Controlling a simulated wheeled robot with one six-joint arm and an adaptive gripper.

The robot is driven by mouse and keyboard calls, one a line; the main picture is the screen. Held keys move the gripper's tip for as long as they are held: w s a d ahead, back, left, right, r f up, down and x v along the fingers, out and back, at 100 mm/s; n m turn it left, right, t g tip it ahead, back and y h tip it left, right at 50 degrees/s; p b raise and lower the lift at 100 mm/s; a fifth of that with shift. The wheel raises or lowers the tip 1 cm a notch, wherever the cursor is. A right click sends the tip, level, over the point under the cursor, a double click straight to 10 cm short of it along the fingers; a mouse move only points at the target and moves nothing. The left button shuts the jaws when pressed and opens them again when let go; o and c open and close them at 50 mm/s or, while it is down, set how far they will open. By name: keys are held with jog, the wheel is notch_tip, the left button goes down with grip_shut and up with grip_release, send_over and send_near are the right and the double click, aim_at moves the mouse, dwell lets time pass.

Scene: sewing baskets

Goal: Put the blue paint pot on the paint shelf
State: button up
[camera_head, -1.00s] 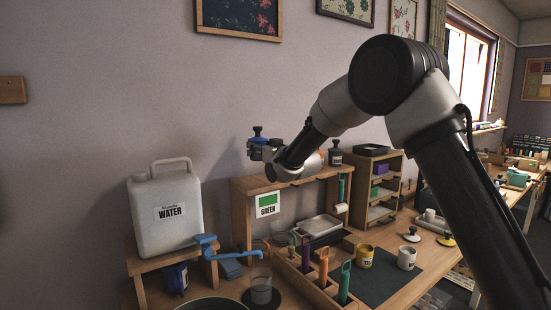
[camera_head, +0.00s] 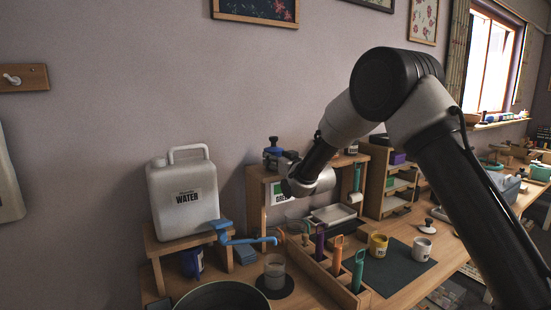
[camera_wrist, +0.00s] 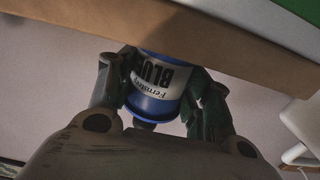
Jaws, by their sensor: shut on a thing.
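The blue paint pot (camera_head: 272,152) has a black knob on top and stands at the left end of the wooden paint shelf (camera_head: 256,205), just at its top board. My gripper (camera_head: 285,161) is shut on the pot from the right.
Another black-lidded pot (camera_head: 352,148) stands at the shelf's right end. A white water jug (camera_head: 183,197) is on the left. Yellow (camera_head: 378,245) and white (camera_head: 422,249) pots stand on a dark mat (camera_head: 397,268).

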jog(key=o, duration=1.1)
jog(key=shift+f, duration=0.1)
jog(key=shift+d, duration=0.1)
jog(key=v, duration=1.2)
jog(key=s+d+r+m+g+h, duration=0.2)
jog(key=s+d+r+h, duration=0.15)
jog(key=s+d, duration=0.6)
jog(key=s+d+r+m+g+h, duration=0.2)
jog(key=s+d+h, duration=0.2)
jog(key=d, duration=1)
jog(key=s+d+f+m+g, duration=0.1)
jog(key=s+d, duration=0.3)
jog(key=s, duration=0.5)
jog(key=s+d+f+m+g+h, duration=0.1)
jog(key=s+d+g, duration=0.2)
jog(key=s, duration=0.7)
jog(key=s+d+f+g+h, duration=0.1)
jog(key=s+d, duration=0.4)
jog(key=s, duration=0.5)
jog(key=shift+f+m+g+h, duration=0.25)
jog(key=shift+f+m+g, duration=0.25)
jog(key=shift+g, duration=0.4)
